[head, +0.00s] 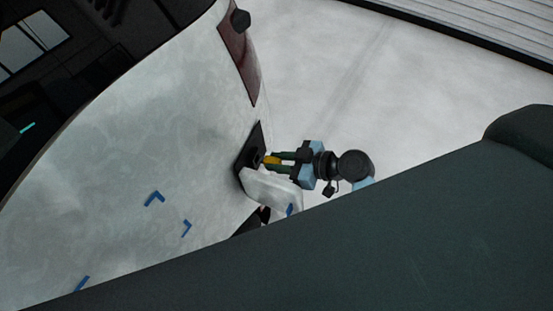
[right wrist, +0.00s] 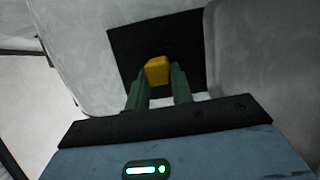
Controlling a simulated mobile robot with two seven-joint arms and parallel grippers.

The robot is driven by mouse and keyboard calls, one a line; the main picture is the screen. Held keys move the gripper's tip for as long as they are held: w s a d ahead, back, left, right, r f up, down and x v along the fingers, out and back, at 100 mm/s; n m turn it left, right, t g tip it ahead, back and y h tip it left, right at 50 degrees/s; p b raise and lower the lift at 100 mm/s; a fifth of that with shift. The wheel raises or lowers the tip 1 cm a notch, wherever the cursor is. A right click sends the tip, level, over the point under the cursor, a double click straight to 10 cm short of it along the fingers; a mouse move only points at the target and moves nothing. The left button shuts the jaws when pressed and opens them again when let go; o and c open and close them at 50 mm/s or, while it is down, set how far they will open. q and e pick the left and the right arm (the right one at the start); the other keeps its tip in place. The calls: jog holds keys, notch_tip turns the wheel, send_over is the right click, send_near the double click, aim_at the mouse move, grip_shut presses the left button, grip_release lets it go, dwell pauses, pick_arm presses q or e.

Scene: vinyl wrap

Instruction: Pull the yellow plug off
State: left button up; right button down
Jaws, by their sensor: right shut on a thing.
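The yellow plug (right wrist: 158,71) sits in front of a black square patch (right wrist: 122,42) on the pale car body. It also shows in the head view (head: 271,160), small, at the dark opening in the car's side. My right gripper (head: 276,163) has its green fingers around the plug and is shut on it. In the right wrist view the gripper (right wrist: 160,84) reaches up to the plug from below. I cannot tell whether the plug is still seated. My left gripper is not in view.
A pale flap (head: 270,188) stands beside the opening, close to my right gripper. The car panel (head: 130,150) carries several blue tape corner marks (head: 154,198). A dark red tail light (head: 238,60) is above. Pale floor (head: 400,90) is open to the right.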

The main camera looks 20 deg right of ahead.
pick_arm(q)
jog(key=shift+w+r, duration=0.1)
pick_arm(e)
jog(key=s+d, duration=0.4)
jog(key=shift+d+r, duration=0.35)
jog(key=shift+r, duration=0.05)
dwell(0.7)
dwell(0.6)
